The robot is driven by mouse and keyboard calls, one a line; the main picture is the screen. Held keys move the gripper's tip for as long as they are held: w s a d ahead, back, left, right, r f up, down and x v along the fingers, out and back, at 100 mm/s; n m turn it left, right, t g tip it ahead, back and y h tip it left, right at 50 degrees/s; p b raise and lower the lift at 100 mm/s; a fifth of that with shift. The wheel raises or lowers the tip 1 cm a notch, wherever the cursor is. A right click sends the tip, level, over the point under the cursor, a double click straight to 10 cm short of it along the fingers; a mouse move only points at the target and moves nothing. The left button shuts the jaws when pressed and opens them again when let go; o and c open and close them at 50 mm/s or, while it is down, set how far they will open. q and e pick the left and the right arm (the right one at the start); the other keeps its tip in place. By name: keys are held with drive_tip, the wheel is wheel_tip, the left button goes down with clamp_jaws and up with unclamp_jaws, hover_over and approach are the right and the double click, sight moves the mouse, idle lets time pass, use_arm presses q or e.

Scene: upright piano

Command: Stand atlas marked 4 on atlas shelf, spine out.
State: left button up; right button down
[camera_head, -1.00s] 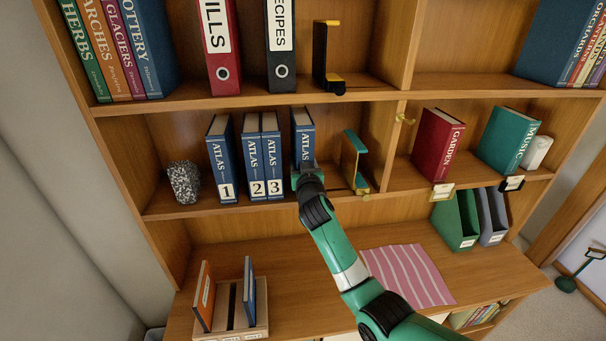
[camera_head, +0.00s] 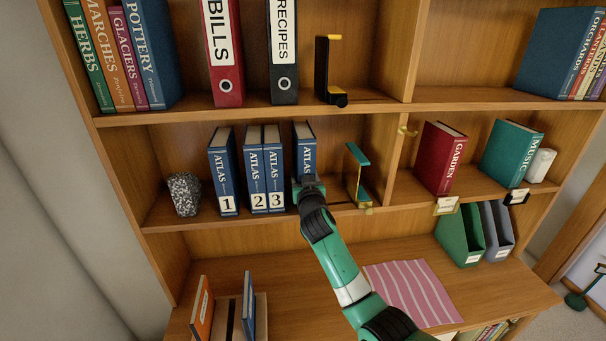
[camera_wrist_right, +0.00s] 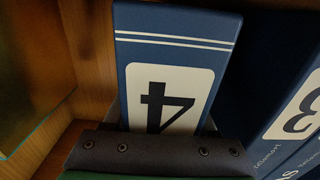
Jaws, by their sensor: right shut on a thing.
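The blue atlas marked 4 (camera_head: 305,150) stands upright on the atlas shelf (camera_head: 262,222), spine facing out, just right of the atlas marked 3 (camera_head: 274,170). A narrow gap separates them. My right gripper (camera_head: 308,186) is shut on the lower part of its spine and hides the number in the head view. In the right wrist view the white label with the 4 (camera_wrist_right: 170,98) shows upside down, close above the gripper (camera_wrist_right: 160,140). Atlases 1 (camera_head: 224,172) and 2 (camera_head: 254,172) stand to the left. My left gripper is not in view.
A green-and-yellow bookend (camera_head: 355,175) stands right of atlas 4, with a gap between. The shelf divider and red Garden book (camera_head: 440,157) are farther right.

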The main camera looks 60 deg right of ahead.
drive_tip(key=shift+f+b, duration=0.15)
drive_tip(key=shift+b, duration=0.15)
drive_tip(key=shift+c, duration=0.8)
unclamp_jaws()
drive_tip(key=shift+o, duration=0.2)
drive_tip(key=shift+f, duration=0.25)
drive_tip(key=v, duration=1.1)
drive_tip(key=shift+s+a+r+p, duration=0.2)
drive_tip(key=shift+a+p, duration=0.05)
drive_tip(key=shift+p, duration=0.1)
